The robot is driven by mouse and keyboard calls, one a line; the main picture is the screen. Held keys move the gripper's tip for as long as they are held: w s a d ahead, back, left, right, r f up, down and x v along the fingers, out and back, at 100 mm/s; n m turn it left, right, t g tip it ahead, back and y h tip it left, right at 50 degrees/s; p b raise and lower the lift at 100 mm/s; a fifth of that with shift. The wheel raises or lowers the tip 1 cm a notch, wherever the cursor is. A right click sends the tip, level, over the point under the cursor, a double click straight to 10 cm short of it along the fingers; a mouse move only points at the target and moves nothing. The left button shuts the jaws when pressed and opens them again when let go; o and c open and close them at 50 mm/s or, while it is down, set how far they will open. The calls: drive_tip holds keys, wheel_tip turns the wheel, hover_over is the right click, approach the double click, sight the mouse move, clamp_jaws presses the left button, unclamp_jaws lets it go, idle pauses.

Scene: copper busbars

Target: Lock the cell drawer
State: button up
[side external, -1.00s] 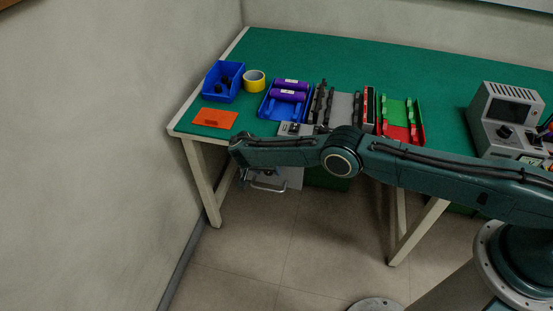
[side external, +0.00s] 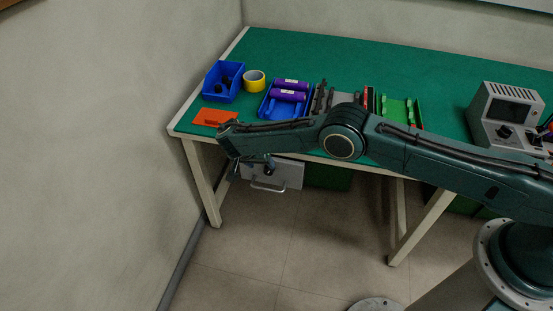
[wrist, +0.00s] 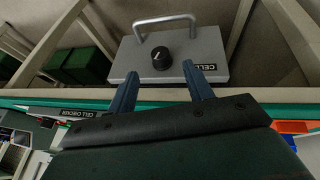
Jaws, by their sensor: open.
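The cell drawer (wrist: 205,50) is a grey box front under the table edge, with a metal bar handle (wrist: 165,20), a black round knob (wrist: 161,57) with a white mark, and a label partly reading "CELL". In the side view the drawer front (side external: 288,176) hangs below the table's front edge. My gripper (wrist: 160,72) is open in the wrist view, its two blue-grey fingers apart on either side of the knob and pointing toward the drawer front. I cannot tell whether the fingers touch it. In the side view my gripper (side external: 268,168) is small and dark in front of the drawer.
The green table (side external: 340,55) holds a blue bin (side external: 223,82), yellow tape (side external: 254,81), an orange card (side external: 214,117), a blue tray with purple cells (side external: 290,92), and a grey instrument (side external: 510,118). Table legs (side external: 202,185) stand beside the drawer. Green boxes (wrist: 85,66) sit beneath.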

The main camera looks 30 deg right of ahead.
sight(269, 171)
drive_tip(key=v, duration=0.7)
drive_tip(key=shift+r, duration=0.15)
drive_tip(key=s+d+t+y, duration=0.1)
drive_tip(key=d, duration=0.1)
drive_tip(key=s+d+t+y, duration=0.1)
drive_tip(key=s, duration=0.1)
drive_tip(key=shift+s+d+m+t+y, duration=0.2)
drive_tip(key=shift+d+m+t+y, duration=0.1)
drive_tip(key=shift+d+m+t, duration=0.1)
idle(0.7)
drive_tip(key=shift+x, duration=7)
drive_tip(key=shift+s+a, duration=0.1)
drive_tip(key=shift+s, duration=0.05)
